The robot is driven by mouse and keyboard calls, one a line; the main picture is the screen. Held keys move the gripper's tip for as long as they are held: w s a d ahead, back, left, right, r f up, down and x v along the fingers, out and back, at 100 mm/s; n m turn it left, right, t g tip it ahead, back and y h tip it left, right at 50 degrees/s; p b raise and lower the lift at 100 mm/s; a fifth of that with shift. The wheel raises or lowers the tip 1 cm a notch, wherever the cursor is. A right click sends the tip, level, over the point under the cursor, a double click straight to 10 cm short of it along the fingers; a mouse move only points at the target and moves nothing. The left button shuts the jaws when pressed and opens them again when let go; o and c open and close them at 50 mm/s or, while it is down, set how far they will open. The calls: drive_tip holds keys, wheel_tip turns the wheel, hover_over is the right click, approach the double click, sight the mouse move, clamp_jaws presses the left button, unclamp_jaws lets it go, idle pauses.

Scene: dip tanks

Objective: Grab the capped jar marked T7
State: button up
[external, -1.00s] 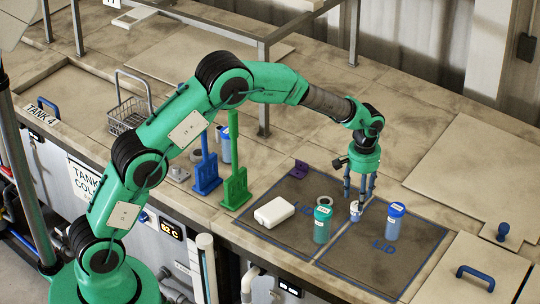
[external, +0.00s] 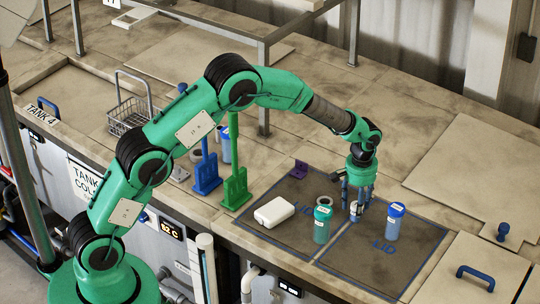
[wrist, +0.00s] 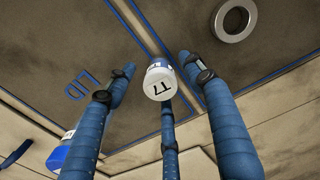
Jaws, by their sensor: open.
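The capped jar marked T7 (wrist: 158,85) has a white cap with black lettering and a blue-and-white body. In the external view the small jar (external: 354,212) stands on the dark mat, partly hidden by my fingers. My gripper (external: 355,203) is above and around it, pointing down. In the wrist view my three blue fingers (wrist: 160,78) are spread, with the jar's cap between them. I see no finger clearly pressed on the jar; one finger passes close below the cap in that view.
A teal jar (external: 322,228) stands left of T7, and a blue-capped jar (external: 394,225) stands right. A metal ring (wrist: 234,20), a white box (external: 274,212) and a purple piece (external: 299,170) are nearby. Green (external: 236,190) and blue (external: 206,175) stands rise further left.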

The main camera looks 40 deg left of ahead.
drive_tip(key=shift+c, duration=0.3)
drive_tip(key=c, duration=1.2)
drive_tip(key=shift+r, duration=0.15)
wheel_tip(320, 180, up, 10)
drive_tip(key=shift+f+b, duration=0.1)
drive_tip(key=shift+b, duration=0.6)
